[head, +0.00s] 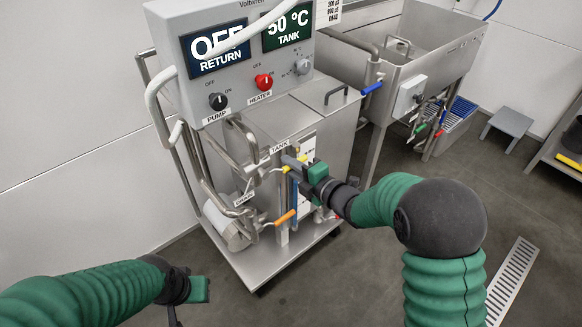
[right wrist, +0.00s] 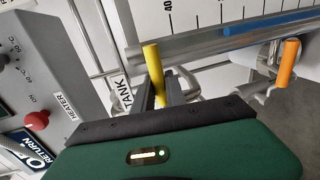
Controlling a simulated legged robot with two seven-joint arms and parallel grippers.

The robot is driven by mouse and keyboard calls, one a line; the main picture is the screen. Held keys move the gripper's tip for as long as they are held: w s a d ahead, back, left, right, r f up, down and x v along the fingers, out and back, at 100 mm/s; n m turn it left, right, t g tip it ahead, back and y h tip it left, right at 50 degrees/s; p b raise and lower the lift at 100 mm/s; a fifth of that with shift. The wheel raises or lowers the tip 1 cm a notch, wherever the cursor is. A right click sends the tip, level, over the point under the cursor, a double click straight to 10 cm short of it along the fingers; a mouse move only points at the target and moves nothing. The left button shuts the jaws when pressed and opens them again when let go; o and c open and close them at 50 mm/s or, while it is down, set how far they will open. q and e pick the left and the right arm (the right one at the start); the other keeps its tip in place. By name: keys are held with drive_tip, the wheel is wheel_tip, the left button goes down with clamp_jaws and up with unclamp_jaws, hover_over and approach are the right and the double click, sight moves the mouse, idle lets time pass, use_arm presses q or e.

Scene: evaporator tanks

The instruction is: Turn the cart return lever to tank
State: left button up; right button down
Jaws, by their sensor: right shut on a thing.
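The grey cart carries a piped valve area below its control box, with a TANK label (head: 279,147) beside it. The yellow lever (right wrist: 153,62) stands at the pipe near that label in the right wrist view. My right gripper (right wrist: 160,88) is shut on the yellow lever, whose tip sticks out beyond the dark fingers. In the head view my right gripper (head: 301,163) reaches to the cart's pipes from the right, and its fingers partly hide the lever. My left gripper (head: 190,292) is low at the left, away from the cart; its fingers are mostly hidden.
An orange handle (head: 285,217) sits lower on the cart, close to my right gripper. The control box (head: 218,100) above has a red heater knob (head: 263,82) and a black pump knob (head: 217,101). A steel sink tank (head: 420,60) stands behind right. Floor at right is mostly clear.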

drive_tip(key=c, duration=1.4)
unclamp_jaws()
drive_tip(key=shift+a, duration=0.1)
drive_tip(key=shift+o, duration=0.2)
drive_tip(key=p+v, duration=0.3)
drive_tip(key=v, duration=1.3)
drive_tip(key=shift+s+d, duration=0.3)
